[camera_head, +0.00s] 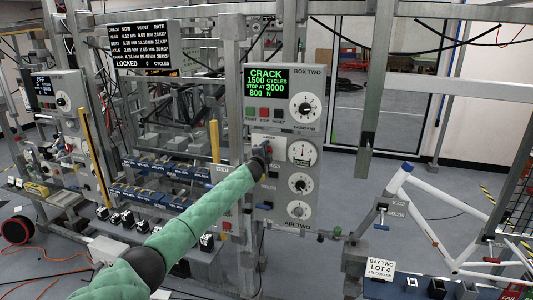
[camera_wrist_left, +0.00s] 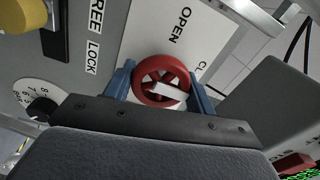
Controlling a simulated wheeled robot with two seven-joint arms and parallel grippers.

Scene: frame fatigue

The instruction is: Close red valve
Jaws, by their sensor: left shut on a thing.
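The red valve (camera_wrist_left: 147,92) is a round spoked handwheel with a white bar across it, in the middle of the left wrist view. My left gripper (camera_wrist_left: 160,88) has a blue finger on each side of the wheel and is shut on it. In the head view my left gripper (camera_head: 262,151) is at the left side of the AIR TWO panel (camera_head: 286,222), and it hides the wheel there. The label OPEN (camera_wrist_left: 180,25) and a partly cut-off second label stand beside the wheel in the wrist view. My right gripper is not in view.
Round dials, such as the gauge (camera_head: 302,152), sit right of my gripper on the panel. A yellow knob (camera_wrist_left: 22,14) is near the wheel. A white bicycle frame (camera_head: 425,225) stands at the right.

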